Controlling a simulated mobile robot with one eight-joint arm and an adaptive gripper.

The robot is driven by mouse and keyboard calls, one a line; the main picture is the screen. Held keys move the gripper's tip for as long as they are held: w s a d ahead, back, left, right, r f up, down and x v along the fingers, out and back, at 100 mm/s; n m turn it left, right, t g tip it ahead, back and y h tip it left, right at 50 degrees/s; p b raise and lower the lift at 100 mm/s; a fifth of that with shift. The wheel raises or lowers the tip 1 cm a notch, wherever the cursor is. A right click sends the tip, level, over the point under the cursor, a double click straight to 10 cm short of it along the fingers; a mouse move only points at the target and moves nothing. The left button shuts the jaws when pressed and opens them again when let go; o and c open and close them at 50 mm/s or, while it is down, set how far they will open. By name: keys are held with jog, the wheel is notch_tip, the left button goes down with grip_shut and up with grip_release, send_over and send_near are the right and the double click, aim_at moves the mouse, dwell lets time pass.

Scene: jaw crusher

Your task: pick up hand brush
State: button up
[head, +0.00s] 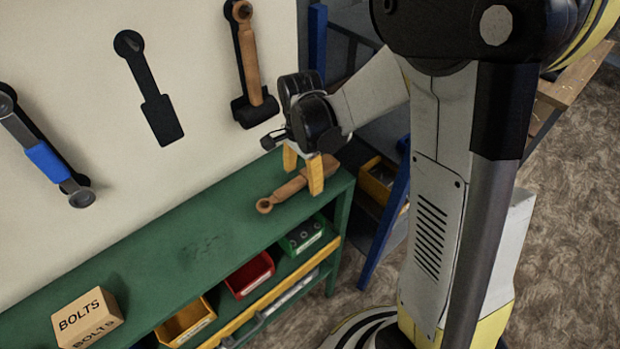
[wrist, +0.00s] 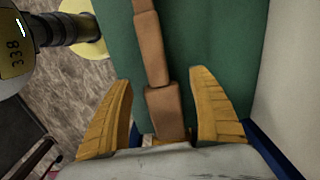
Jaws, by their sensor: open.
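The hand brush (head: 285,191) is a brown wooden tool with a ring at one end. It lies on the right end of the green workbench top (head: 190,240), its ring end toward the front left. My gripper (head: 303,182) is over it with two yellow fingers pointing down, open. In the wrist view the brush (wrist: 151,50) runs from the top edge down between the open fingers (wrist: 161,78), with a gap on each side. Whether the fingers touch the bench is unclear. The brush's far end is partly hidden behind my gripper.
A wooden-handled tool (head: 249,60) and a blue-handled tool (head: 45,160) hang on the pale wall by an empty black outline (head: 150,90). A BOLTS box (head: 87,317) stands at the bench's left. Red (head: 250,276) and green (head: 302,235) bins sit below the top.

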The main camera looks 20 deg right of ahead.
jog(key=shift+f, duration=0.65)
jog(key=c, duration=1.4)
jog(key=shift+o, duration=0.2)
jog(key=shift+r, duration=0.1)
